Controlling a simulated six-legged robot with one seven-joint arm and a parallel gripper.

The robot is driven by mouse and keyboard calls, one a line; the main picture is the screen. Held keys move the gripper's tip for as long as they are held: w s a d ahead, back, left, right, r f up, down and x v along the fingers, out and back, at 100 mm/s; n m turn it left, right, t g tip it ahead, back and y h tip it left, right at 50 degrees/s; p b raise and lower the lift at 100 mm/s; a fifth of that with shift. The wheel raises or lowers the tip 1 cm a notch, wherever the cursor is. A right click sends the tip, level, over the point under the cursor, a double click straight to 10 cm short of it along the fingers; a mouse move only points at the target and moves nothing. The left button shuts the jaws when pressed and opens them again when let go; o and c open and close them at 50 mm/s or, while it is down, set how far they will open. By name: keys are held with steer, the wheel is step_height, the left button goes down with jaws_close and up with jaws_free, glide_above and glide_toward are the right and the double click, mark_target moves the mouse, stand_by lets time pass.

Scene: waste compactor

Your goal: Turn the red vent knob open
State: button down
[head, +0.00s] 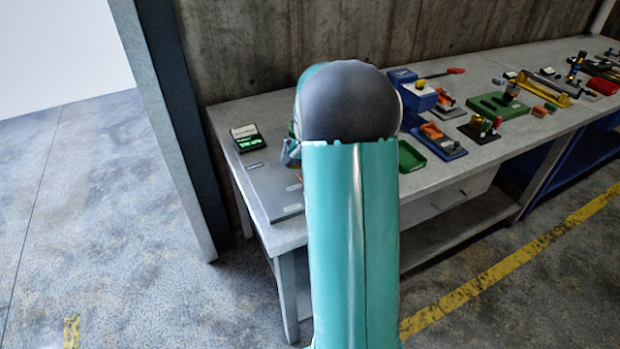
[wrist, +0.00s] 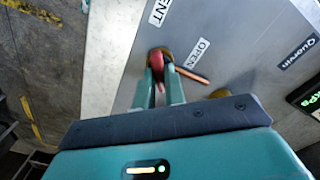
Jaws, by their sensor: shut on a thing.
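In the wrist view the red vent knob (wrist: 157,62) stands on a grey metal panel (wrist: 240,50). My gripper (wrist: 160,76) is shut on the red knob, with one finger on each side of it. An "OPEN" label (wrist: 197,52) is just right of the knob. A label ending in "ENT" (wrist: 159,11) is above it. A thin copper-coloured bar (wrist: 192,75) lies to the right of the fingers, below the "OPEN" label. In the head view my arm hides the knob and most of my gripper.
A display box (head: 247,138) with green digits stands on the workbench's left end. A brass-coloured part (wrist: 220,92) is partly hidden behind my gripper's body. A green tray (head: 411,158), a blue box (head: 403,78) and several tools crowd the bench on the right.

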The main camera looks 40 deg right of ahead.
steer(key=n, duration=0.5)
steer(key=shift+n, duration=2.6)
steer(key=c, duration=1.5)
jaws_free()
steer(key=shift+o, duration=0.2)
step_height(320, 180, up, 14)
